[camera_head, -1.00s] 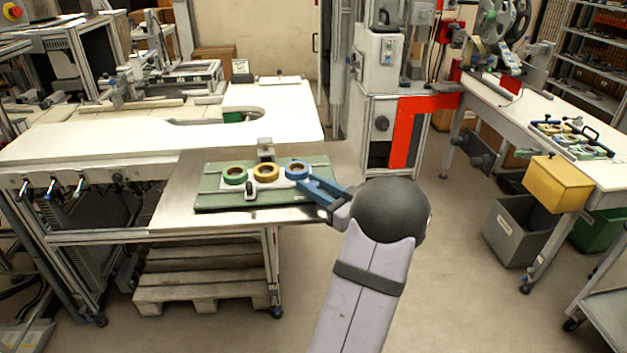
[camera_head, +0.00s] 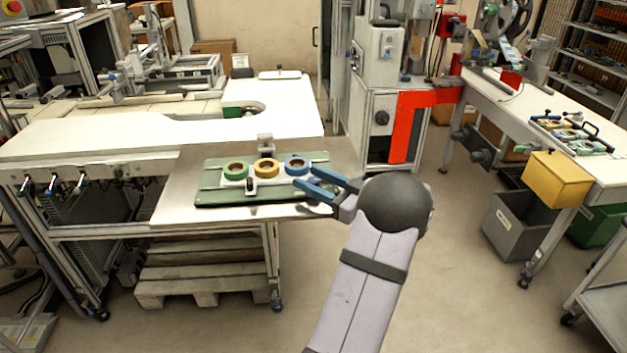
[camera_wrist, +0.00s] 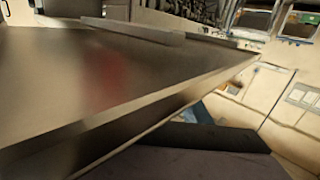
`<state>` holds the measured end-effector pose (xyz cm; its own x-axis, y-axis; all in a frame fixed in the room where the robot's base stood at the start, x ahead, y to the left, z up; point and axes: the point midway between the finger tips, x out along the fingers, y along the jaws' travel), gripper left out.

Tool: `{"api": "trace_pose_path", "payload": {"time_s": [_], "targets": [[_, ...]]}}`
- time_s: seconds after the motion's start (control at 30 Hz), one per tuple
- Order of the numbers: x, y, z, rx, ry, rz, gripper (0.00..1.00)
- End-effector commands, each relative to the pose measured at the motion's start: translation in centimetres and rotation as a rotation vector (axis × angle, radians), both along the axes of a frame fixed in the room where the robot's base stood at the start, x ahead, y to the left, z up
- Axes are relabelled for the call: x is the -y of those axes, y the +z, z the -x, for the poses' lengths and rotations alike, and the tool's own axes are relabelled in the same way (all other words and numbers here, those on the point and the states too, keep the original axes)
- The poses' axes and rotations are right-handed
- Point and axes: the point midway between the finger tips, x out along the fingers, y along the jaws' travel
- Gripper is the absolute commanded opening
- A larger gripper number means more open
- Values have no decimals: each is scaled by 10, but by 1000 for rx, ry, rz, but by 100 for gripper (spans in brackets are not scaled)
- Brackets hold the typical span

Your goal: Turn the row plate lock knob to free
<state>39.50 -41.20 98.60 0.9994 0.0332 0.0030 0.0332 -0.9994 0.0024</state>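A green row plate (camera_head: 222,193) lies on the steel table top. It carries a green-rimmed reel (camera_head: 236,164), a yellow reel (camera_head: 266,161) and a blue reel (camera_head: 286,165) in a row along its far side. A small pale, dark-topped fitting (camera_head: 250,187) stands in front of the row, between the green and yellow reels; it looks like the lock knob, but its setting is too small to read. My gripper (camera_head: 304,177) has its blue fingers apart and empty at the plate's right end. It is right of the knob and not touching it. The wrist view does not show the knob.
A grey metal block (camera_head: 265,143) stands behind the plate. The bare steel table (camera_head: 178,205) extends left of the plate, and its edge fills much of the wrist view (camera_wrist: 150,105). A white worktop (camera_head: 90,140) adjoins behind and left. Open floor lies right of the table.

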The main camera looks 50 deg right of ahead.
Motion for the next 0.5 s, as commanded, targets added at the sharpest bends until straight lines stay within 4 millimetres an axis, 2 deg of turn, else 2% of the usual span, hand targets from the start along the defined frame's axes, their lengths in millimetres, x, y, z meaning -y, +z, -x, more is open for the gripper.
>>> {"api": "trace_pose_path", "payload": {"time_s": [0.27, 0.5], "targets": [[1, -2, 7, -2, -3, -1, 44], [2, -2, 37, -1, -5, -1, 44]]}}
